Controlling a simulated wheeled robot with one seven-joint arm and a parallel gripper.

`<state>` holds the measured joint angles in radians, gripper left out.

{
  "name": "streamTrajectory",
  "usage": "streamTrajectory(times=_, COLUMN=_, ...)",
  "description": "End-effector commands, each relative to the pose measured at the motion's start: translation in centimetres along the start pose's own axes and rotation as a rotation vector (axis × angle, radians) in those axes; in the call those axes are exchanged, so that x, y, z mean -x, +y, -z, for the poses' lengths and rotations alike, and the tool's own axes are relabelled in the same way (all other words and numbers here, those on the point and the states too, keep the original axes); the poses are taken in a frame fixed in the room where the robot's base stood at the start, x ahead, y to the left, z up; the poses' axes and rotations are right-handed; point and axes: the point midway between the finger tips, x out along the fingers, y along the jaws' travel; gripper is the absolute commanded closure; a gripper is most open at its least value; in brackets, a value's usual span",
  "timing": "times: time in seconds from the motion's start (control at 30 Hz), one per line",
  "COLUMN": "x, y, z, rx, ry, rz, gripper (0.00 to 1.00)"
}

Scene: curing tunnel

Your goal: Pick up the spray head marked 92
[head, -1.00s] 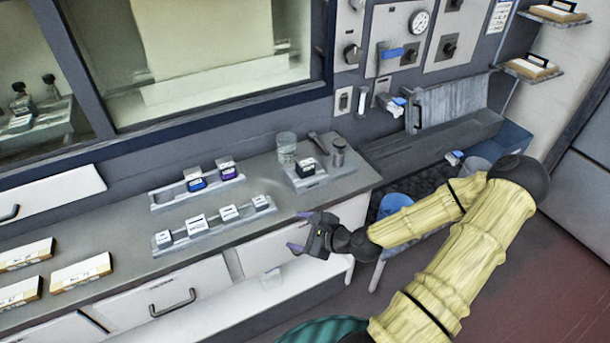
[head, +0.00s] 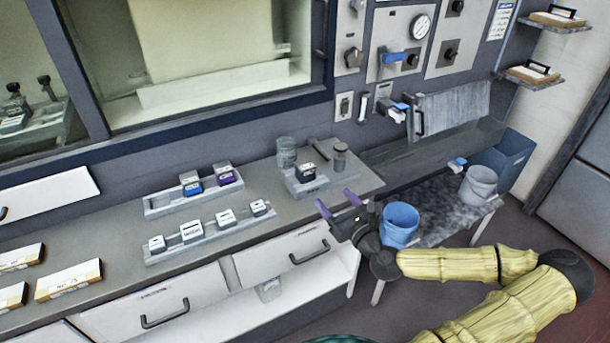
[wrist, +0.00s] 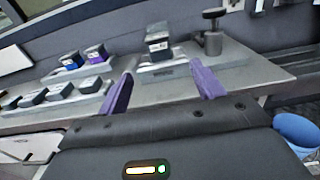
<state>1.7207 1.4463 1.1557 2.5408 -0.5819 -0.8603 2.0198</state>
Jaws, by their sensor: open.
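No marking 92 can be read, so I cannot tell which piece is the spray head. Small blocks with pale labels stand on the counter: a blue one (head: 191,184) and a purple one (head: 223,173) in the back rack, several white-topped ones such as this block (head: 191,231) in the front rack. A dark block with a pale top (head: 305,172) stands on a small grey tray (head: 318,184) at right. My gripper (head: 337,202) is open and empty, in front of the counter's right end. In the wrist view, that dark block (wrist: 157,42) appears beyond and between the purple fingers (wrist: 162,88).
A blue bucket (head: 400,222) is close to my gripper's right, with a pale bucket (head: 478,186) farther right. Cartons (head: 68,280) lie at the counter's left.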

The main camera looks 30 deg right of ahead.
Motion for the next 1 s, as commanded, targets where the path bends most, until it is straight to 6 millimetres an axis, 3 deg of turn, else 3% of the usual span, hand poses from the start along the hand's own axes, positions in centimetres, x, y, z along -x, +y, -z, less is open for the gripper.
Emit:
streamTrajectory(times=0.17, x=-1.6, y=0.2, z=0.5, rx=0.005, ry=-0.002, rz=-0.004, gripper=0.33)
streamTrajectory(times=0.7, x=-10.4, y=0.2, z=-0.1, rx=0.003, ry=-0.001, rz=-0.002, gripper=0.33)
streamTrajectory(times=1.0, x=-11.2, y=0.1, z=0.1, rx=0.001, ry=-0.001, rz=-0.001, gripper=0.33)
